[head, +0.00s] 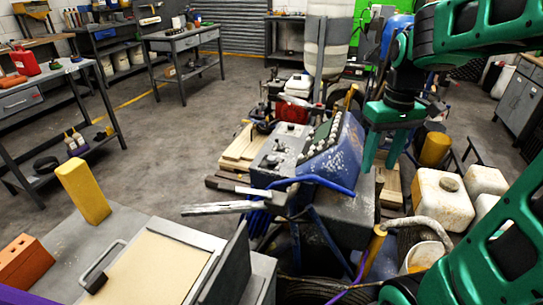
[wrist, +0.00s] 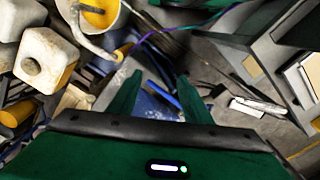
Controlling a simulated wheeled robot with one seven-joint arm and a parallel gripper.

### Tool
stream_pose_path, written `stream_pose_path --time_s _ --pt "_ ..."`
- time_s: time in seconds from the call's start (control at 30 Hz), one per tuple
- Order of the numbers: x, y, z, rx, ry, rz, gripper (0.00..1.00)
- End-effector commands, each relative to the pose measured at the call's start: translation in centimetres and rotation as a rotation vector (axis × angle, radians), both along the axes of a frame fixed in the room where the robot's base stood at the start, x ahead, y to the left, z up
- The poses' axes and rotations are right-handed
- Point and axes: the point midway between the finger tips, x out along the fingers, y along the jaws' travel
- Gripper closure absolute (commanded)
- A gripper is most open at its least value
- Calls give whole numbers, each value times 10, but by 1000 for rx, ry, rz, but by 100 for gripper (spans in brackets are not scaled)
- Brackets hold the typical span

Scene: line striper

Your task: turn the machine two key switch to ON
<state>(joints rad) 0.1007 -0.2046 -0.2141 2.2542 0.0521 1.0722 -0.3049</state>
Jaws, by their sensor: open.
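The line striper machine (head: 345,158) stands right of centre in the head view, with a worn blue console and a dark sloped panel of pale buttons (head: 325,135). A grey control box (head: 270,160) with small knobs sits to its left. I cannot make out which fitting is the machine two key switch. My green gripper (head: 381,168) points down just right of the console, fingers apart and empty. In the wrist view my gripper (wrist: 160,88) is open, with blue and grey machine parts (wrist: 158,105) showing blurred beyond and between the fingers.
White jugs (head: 440,198) and a bucket (head: 424,258) stand right of the machine. A grey handle bar (head: 220,208) juts out to its left. A bench with a yellow block (head: 83,190) and orange brick (head: 25,262) is front left.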

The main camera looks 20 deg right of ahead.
Motion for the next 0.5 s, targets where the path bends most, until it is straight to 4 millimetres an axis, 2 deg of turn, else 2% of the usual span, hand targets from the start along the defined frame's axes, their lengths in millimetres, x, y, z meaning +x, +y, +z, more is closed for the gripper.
stream_pose_path --time_s 0.03,0.1,0.27,0.5 --pt "25 3 1 -1 2 73 55" --pt "57 8 3 -3 0 178 55" --pt "128 26 1 -6 -4 420 55" --pt "228 69 -20 -11 -6 793 55"
